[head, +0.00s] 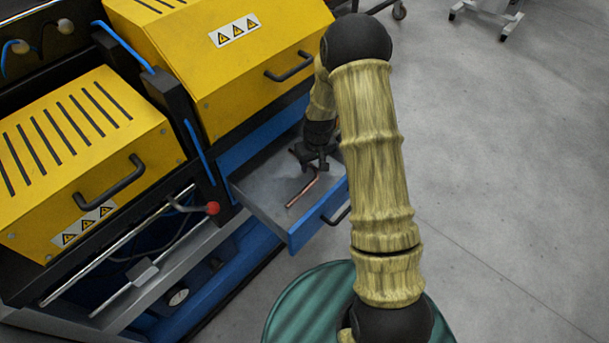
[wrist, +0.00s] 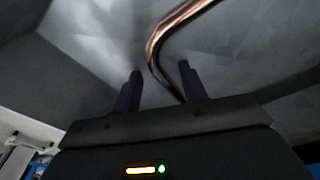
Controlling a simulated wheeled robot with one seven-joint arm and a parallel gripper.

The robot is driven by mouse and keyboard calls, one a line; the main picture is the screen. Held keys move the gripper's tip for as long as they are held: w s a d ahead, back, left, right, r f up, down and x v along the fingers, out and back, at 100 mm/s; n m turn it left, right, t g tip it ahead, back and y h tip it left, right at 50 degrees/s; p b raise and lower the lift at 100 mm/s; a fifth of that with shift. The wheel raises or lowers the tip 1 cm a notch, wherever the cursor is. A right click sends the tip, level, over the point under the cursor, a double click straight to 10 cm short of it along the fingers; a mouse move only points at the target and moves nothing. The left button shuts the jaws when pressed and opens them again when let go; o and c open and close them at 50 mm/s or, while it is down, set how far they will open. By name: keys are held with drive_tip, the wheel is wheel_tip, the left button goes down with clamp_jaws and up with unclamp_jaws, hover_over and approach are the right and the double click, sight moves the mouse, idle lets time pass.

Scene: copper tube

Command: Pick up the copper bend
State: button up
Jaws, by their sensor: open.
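The copper bend (head: 303,190) is a thin bent copper tube lying in the open drawer (head: 262,194) of the blue and yellow machine. My gripper (head: 314,164) is inside the drawer area at the tube's far end and hides part of it in the head view. In the wrist view the copper bend (wrist: 160,45) curves down from the top right, and its lower part runs between the two dark fingers of my gripper (wrist: 160,85), closer to the right finger. The fingers are apart. I cannot tell how far the tube is from the fingertips in depth.
The drawer has a blue front (head: 318,218) with a dark handle (head: 337,215) and low side walls. Yellow covers (head: 225,60) with handles stand behind and left of it. A red-knobbed lever (head: 212,208) sticks out left of the drawer. The grey floor (head: 500,180) at right is clear.

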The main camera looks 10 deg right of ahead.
drive_tip(key=shift+c, duration=0.2)
clamp_jaws()
drive_tip(key=shift+r, duration=0.1)
drive_tip(key=shift+r, duration=0.5)
drive_tip(key=s+d, duration=0.2)
drive_tip(key=s, duration=0.1)
drive_tip(key=shift+d, duration=0.15)
wheel_tip(320, 180, up, 14)
drive_tip(key=p, duration=0.1)
drive_tip(key=shift+s, duration=0.15)
